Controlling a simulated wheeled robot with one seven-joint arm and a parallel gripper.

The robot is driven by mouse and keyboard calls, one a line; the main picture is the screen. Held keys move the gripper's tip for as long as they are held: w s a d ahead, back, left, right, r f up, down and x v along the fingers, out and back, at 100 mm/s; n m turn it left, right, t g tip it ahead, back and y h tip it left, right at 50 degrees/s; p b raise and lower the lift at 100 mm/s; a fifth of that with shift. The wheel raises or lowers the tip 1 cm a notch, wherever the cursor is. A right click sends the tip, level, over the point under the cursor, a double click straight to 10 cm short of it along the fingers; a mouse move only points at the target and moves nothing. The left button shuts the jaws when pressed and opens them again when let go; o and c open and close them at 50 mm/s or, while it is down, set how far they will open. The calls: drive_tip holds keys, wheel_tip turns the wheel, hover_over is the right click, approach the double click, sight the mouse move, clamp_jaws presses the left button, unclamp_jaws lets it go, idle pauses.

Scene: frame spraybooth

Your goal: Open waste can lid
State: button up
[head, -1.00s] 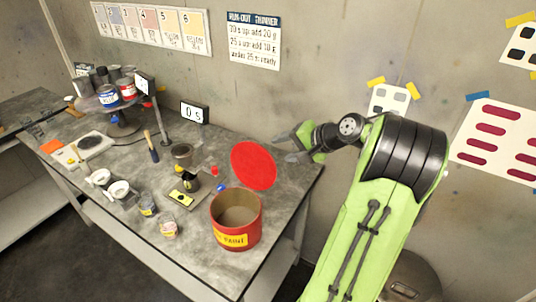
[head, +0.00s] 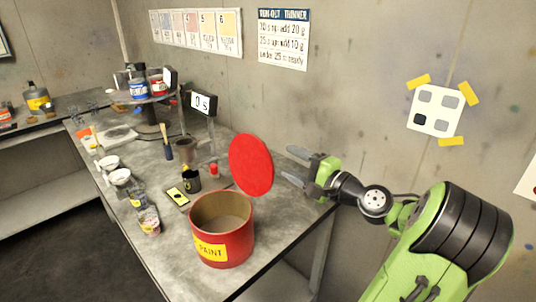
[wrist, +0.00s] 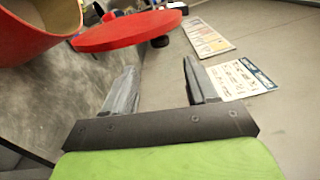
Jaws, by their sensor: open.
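The waste can (head: 224,246) is a red drum with a yellow label, standing near the front right corner of the bench. Its round red lid (head: 251,165) stands tilted up at the can's back right, and the can's mouth is uncovered. In the wrist view the can (wrist: 35,30) is at the upper left and the lid (wrist: 125,30) is seen nearly edge-on at the top. My gripper (head: 296,166) is open and empty, to the right of the lid and apart from it. It also shows in the wrist view (wrist: 162,75), its fingers spread below the lid.
Cups, a small black can (head: 191,180) and a brush (head: 167,142) stand left of the waste can. A display reading 0 s (head: 204,102) and a stand with tins (head: 140,92) are farther back. A wall rises behind the bench (head: 285,222).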

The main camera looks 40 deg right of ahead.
sight(255, 163)
drive_tip(key=w, duration=0.9)
drive_tip(key=shift+a+b, duration=0.15)
drive_tip(key=shift+b, duration=0.15)
clamp_jaws()
